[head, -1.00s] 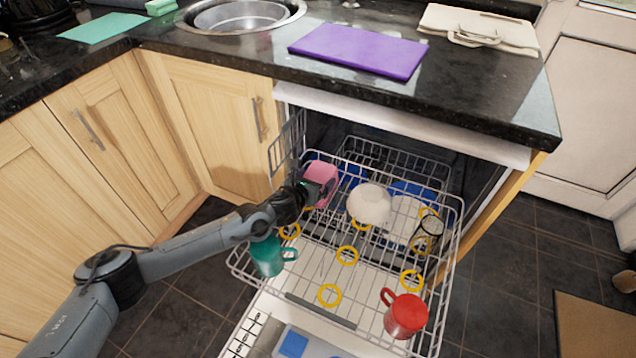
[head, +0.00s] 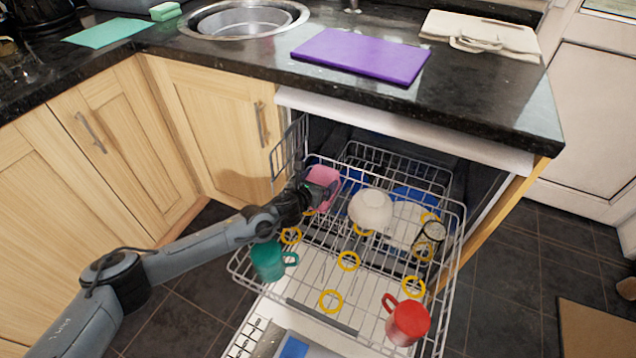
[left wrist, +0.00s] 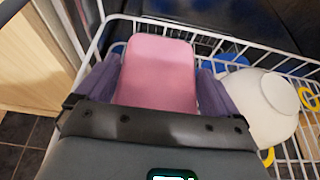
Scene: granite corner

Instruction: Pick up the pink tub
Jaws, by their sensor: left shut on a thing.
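The pink tub (head: 322,186) is at the back left of the dishwasher's upper rack (head: 247,273). My left gripper (head: 312,192) reaches it from the left and front. In the left wrist view the pink tub (left wrist: 157,75) lies between the two purple-grey fingers of my left gripper (left wrist: 155,90), one on each side, and they are shut on it. Whether the tub touches the rack's wires is hard to tell. My right gripper is in no view.
A white bowl (head: 371,209) stands close to the right of the tub. The rack also holds a teal mug (head: 268,262), a red mug (head: 408,322) and a glass (head: 429,236). The black counter (head: 480,110) overhangs the back, with a purple board (head: 360,54) on it.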

